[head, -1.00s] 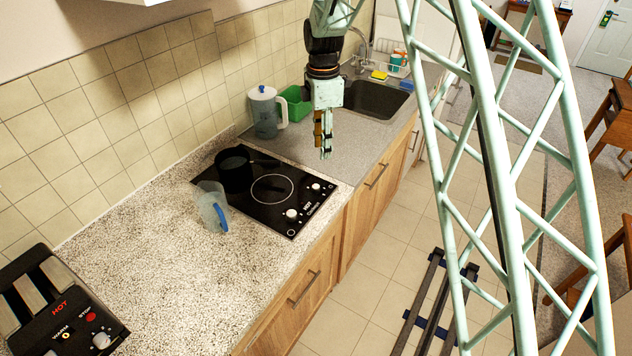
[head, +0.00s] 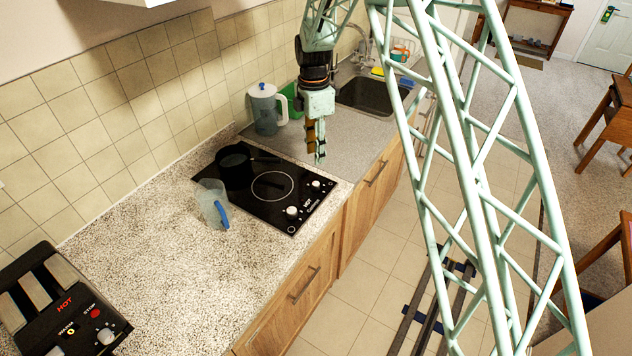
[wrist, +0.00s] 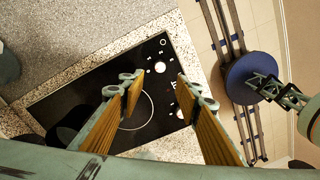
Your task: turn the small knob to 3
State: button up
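The black hob (head: 245,190) is set in the speckled counter, with two white knobs along its front edge. One knob (head: 292,211) is at the near corner and the other (head: 316,184) is farther back, below my gripper. I cannot tell surely which is the small knob; their dial marks are too small to read. My gripper (head: 317,155) hangs above the hob's far front side, pointing down, apart from both knobs. In the wrist view its fingers are spread and empty, with one white knob (wrist: 160,67) showing between and beyond them.
A black pot (head: 233,165) stands on the hob's back. A clear jug with a blue handle (head: 214,204) stands close to the hob's left edge. A toaster (head: 60,305) with its own knob is at the near left. A lidded pitcher (head: 265,110) and the sink are behind.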

aim_at(316, 183)
jog(key=shift+s+d+f+p, duration=0.15)
jog(key=shift+f+p, duration=0.3)
jog(key=shift+f, duration=2.95)
jog(key=shift+s+f+p, duration=0.15)
jog(key=shift+f+p, duration=0.3)
jog(key=shift+f, duration=2.95)
jog(key=c, duration=0.9)
jog(key=shift+o, duration=0.2)
